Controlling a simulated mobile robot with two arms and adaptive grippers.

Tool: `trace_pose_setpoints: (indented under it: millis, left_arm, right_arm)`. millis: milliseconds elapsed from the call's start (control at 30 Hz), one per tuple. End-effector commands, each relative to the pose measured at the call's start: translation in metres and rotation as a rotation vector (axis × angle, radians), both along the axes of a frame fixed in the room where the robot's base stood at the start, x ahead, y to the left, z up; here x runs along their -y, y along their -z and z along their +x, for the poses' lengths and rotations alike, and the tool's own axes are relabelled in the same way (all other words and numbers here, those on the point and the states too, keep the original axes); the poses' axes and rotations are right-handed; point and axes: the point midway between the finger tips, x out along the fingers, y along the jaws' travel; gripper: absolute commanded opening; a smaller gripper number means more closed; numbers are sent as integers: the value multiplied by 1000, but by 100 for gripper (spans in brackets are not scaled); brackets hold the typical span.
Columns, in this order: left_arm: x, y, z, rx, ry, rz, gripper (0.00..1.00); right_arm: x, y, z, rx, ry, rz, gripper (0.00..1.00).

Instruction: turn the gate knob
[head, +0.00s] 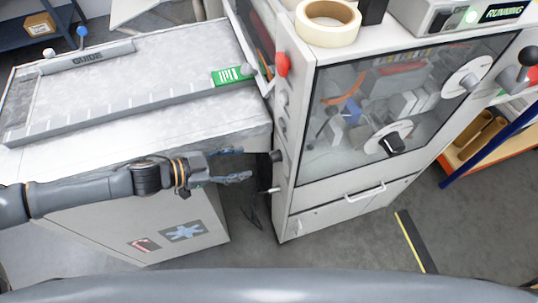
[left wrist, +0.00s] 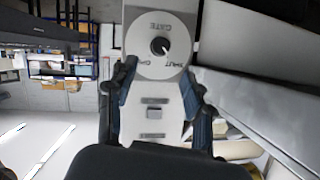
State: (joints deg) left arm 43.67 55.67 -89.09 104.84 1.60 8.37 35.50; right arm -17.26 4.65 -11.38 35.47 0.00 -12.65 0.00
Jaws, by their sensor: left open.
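The gate knob (left wrist: 159,46) shows in the left wrist view as a small black knob on a round white dial. The dial's lettering reads GATE, SHUT and what looks like OPEN, and appears upside down. In the head view a dark knob (head: 277,156) on the cabinet's left side stands just beyond my left gripper (head: 245,165). My left gripper is open and empty; in the left wrist view its two fingers (left wrist: 157,88) flank the panel below the dial, apart from the knob. My right gripper is not in view.
The machine cabinet (head: 305,205) with a glass front stands right of my left gripper. A table with a guide (head: 88,57) lies left. A tape roll (head: 328,20) and a box reading RUNNING (head: 450,18) sit on the cabinet. Bare floor (head: 370,240) lies in front.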

Motion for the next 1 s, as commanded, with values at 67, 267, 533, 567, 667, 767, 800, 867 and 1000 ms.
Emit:
trace_pose_setpoints:
  millis: [67,267,533,567,667,767,800,867,1000]
  left_arm:
    - [18,5,7,-1,2,-3,52]
    - [52,21,23,-1,1,-2,52]
    - [78,34,36,0,-1,0,52]
    - [80,35,36,1,0,0,52]
    - [82,36,37,1,-1,1,52]
    - [82,36,37,0,-1,1,52]
    - [82,36,37,0,-1,1,52]
    - [82,36,37,0,-1,1,52]
    - [82,36,37,0,-1,1,29]
  right_arm:
    - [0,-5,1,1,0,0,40]
    - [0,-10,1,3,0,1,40]
    - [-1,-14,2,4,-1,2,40]
    - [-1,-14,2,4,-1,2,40]
    - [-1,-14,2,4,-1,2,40]
    - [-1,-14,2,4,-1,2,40]
    - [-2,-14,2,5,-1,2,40]
    - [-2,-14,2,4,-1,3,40]
    - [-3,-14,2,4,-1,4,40]
